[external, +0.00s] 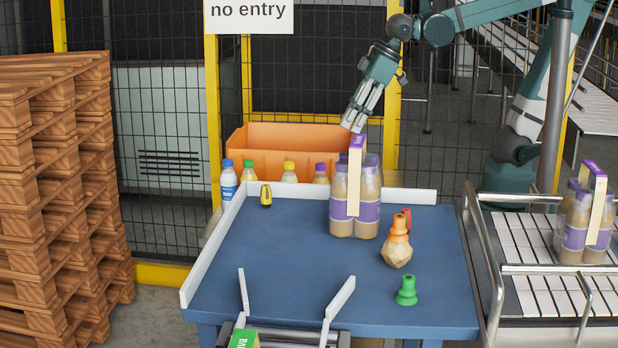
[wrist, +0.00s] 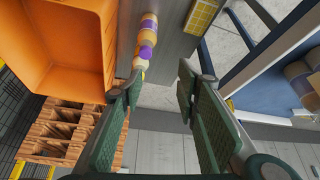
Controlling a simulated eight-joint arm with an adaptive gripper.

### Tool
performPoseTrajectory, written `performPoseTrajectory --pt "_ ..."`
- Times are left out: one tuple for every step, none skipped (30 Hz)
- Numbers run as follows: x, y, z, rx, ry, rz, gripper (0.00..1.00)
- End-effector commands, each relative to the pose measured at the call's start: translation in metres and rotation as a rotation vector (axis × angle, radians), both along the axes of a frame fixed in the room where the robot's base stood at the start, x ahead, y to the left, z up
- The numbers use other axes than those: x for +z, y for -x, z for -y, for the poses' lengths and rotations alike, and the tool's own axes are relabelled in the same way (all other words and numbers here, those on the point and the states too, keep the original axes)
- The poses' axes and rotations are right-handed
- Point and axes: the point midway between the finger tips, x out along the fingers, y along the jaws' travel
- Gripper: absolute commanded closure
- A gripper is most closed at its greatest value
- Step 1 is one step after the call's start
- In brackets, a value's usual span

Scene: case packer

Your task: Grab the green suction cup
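The green suction cup (external: 406,291) stands upright on the blue table (external: 275,262), near its front right. My gripper (external: 352,122) is high above the back of the table, near the orange bin and well away from the cup. In the wrist view my gripper (wrist: 160,95) has its two green-padded fingers spread apart with nothing between them. The green suction cup does not show in the wrist view.
A pack of purple-labelled bottles (external: 355,200) stands below my gripper. An orange-topped tan object (external: 397,245) stands behind the green cup. An orange bin (external: 262,150), small bottles (external: 229,180) and a yellow-black item (external: 265,195) are at the back. White rails edge the table.

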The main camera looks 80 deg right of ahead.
Motion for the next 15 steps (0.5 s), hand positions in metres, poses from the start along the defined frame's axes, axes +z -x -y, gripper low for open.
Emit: performPoseTrajectory --pt "0.005 -0.007 -0.012 0.019 0.002 -0.007 0.68" --pt "0.007 -0.011 -0.018 0.029 0.004 -0.012 0.68" --pt "0.009 -0.016 -0.027 0.042 0.006 -0.018 0.68" --pt "0.011 -0.019 -0.033 0.053 0.009 -0.023 0.68" --pt "0.012 -0.023 -0.040 0.063 0.011 -0.028 0.68" --pt "0.014 -0.027 -0.049 0.076 0.012 -0.034 0.68" --pt "0.016 -0.030 -0.056 0.087 0.015 -0.037 0.68" --pt "0.017 -0.034 -0.063 0.097 0.017 -0.042 0.68" --pt "0.019 -0.038 -0.072 0.109 0.020 -0.049 0.68" --pt "0.020 -0.041 -0.079 0.121 0.021 -0.053 0.68" --pt "0.021 -0.043 -0.086 0.130 0.024 -0.058 0.68" --pt "0.022 -0.048 -0.096 0.143 0.026 -0.064 0.68" --pt "0.023 -0.050 -0.103 0.154 0.028 -0.067 0.68" --pt "0.023 -0.053 -0.111 0.163 0.031 -0.072 0.68" --pt "0.024 -0.056 -0.120 0.177 0.035 -0.078 0.68"
